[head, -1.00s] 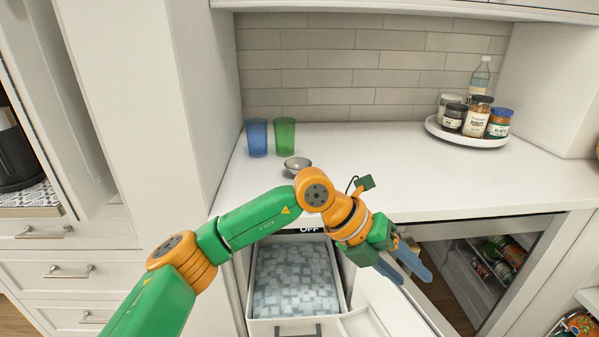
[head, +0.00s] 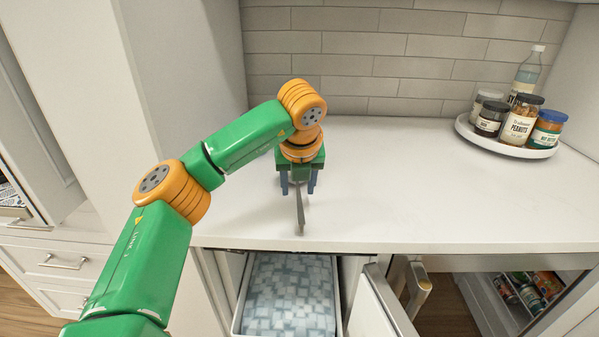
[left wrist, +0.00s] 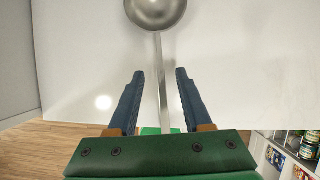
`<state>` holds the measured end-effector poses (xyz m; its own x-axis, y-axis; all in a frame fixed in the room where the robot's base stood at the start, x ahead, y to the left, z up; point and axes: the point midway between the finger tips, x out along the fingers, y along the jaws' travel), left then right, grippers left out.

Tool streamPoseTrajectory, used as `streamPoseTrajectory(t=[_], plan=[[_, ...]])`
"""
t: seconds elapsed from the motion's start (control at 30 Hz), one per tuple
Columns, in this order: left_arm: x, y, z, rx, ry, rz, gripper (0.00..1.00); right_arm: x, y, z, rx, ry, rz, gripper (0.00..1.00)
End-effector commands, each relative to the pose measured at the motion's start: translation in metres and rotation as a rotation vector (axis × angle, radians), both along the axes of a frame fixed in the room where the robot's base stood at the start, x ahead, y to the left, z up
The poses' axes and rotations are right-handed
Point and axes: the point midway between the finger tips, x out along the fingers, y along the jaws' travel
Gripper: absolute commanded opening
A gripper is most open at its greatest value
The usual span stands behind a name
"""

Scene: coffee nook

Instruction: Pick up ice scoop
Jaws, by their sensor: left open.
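The ice scoop shows in the left wrist view as a round metal bowl (left wrist: 156,12) with a straight, thin handle (left wrist: 162,85). It is on the white counter. In the head view its handle (head: 300,212) points toward the counter's front edge, and its bowl is hidden behind my gripper. My left gripper (head: 298,188) is open and points down over the handle. In the left wrist view the two blue fingers of my left gripper (left wrist: 159,75) are on either side of the handle, with a gap on both sides. My right gripper is not in view.
An open drawer of ice (head: 290,295) is below the counter's front edge. An open door (head: 385,300) stands to its right. A round tray (head: 470,133) with jars and a bottle (head: 527,70) is at the back right. The middle of the counter (head: 420,190) is clear.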

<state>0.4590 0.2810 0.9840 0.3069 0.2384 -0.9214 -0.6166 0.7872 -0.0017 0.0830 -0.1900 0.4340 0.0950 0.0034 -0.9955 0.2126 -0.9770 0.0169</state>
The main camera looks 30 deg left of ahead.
Motion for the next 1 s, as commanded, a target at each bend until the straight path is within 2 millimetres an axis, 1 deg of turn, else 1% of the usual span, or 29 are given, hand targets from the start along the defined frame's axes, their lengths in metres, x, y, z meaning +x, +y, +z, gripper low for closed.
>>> streamPoseTrajectory(t=[0.03,0.13,0.2,0.37,0.4,0.47,0.5,0.57,0.6,0.9,1.0], plan=[[0.002,0.003,-0.007,0.000,0.005,0.000,0.50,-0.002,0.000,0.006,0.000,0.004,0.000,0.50],[0.007,0.006,-0.022,-0.001,0.003,-0.001,0.50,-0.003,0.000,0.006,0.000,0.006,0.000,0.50],[0.008,0.007,-0.026,-0.001,0.002,-0.002,0.50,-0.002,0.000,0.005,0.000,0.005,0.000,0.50],[0.009,0.007,-0.027,-0.001,0.000,-0.003,0.50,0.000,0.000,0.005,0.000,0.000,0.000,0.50],[0.009,0.007,-0.027,-0.001,0.000,-0.004,0.44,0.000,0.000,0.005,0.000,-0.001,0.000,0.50],[0.009,0.007,-0.027,-0.001,0.000,-0.004,0.28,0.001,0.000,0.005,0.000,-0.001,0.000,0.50],[0.009,0.007,-0.027,-0.001,0.000,-0.004,0.17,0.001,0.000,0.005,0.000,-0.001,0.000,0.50],[0.009,0.007,-0.027,-0.001,0.000,-0.004,0.01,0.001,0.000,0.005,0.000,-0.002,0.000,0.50],[0.009,0.006,-0.027,-0.001,0.000,-0.004,0.00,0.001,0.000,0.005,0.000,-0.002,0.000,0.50],[0.009,0.006,-0.026,-0.001,0.000,-0.004,0.00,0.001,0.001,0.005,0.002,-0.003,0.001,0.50],[0.009,0.006,-0.023,-0.002,0.000,-0.004,0.00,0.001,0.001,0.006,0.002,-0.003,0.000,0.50]])
